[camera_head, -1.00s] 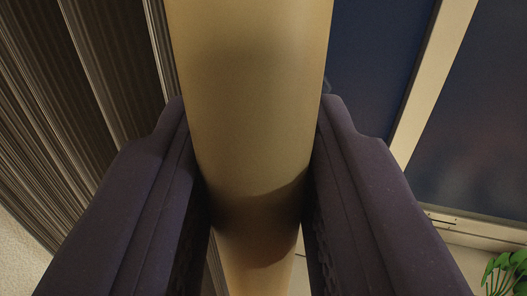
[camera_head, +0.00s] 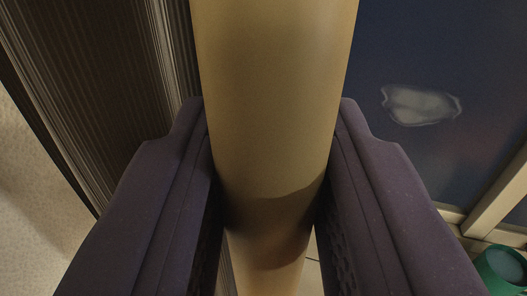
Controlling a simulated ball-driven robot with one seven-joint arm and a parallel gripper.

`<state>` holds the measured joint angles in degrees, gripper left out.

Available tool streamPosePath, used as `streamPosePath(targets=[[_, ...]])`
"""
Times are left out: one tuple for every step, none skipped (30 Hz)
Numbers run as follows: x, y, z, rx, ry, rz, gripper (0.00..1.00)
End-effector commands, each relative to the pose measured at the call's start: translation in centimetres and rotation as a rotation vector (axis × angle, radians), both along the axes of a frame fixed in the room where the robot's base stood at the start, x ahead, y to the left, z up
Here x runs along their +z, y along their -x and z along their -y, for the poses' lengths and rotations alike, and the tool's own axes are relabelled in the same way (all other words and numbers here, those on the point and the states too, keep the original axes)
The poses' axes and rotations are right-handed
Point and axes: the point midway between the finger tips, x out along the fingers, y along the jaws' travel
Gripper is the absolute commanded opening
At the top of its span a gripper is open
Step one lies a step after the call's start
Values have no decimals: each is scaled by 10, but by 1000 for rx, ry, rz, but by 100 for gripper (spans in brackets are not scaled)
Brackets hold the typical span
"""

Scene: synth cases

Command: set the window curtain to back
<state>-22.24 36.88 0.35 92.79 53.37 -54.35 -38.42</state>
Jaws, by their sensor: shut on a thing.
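A tan rounded bar (camera_head: 275,95) runs down the middle of the view, between the two purple fingers of my gripper (camera_head: 272,175). My gripper is shut on this bar. The dark pleated curtain (camera_head: 95,70) hangs to the left, right beside the bar, with its folds close together near it. Where the bar joins the curtain is mostly hidden behind the left finger. To the right of the bar is dark blue window glass (camera_head: 420,60) with a pale irregular patch on it.
A pale window frame piece (camera_head: 495,193) crosses the lower right. A green pot (camera_head: 497,268) stands in the lower right corner, cut off by the picture edge. A light rough wall (camera_head: 30,165) is at the far left, beyond the curtain.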

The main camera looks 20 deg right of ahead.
Motion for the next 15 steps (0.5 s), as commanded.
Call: streamPosePath(targets=[[2, 0, -3, 5, -1, 3, 0], [2, -1, -3, 5, -1, 3, 0], [2, -1, -3, 5, -2, 4, 0], [2, -1, -3, 6, -2, 4, 0], [2, -1, -3, 6, -2, 4, 0], [2, -1, -3, 6, -2, 4, 0], [3, -1, -4, 6, -2, 4, 0], [3, -1, -4, 7, -2, 4, 0], [3, -1, -4, 7, -3, 5, 0], [3, -1, -4, 7, -3, 5, 0], [3, -1, -4, 7, -3, 5, 38], [3, -1, -4, 7, -3, 5, 47], [3, -1, -4, 7, -3, 5, 50], [3, -1, -3, 6, -3, 4, 50], [2, 0, -3, 6, -2, 4, 50]])
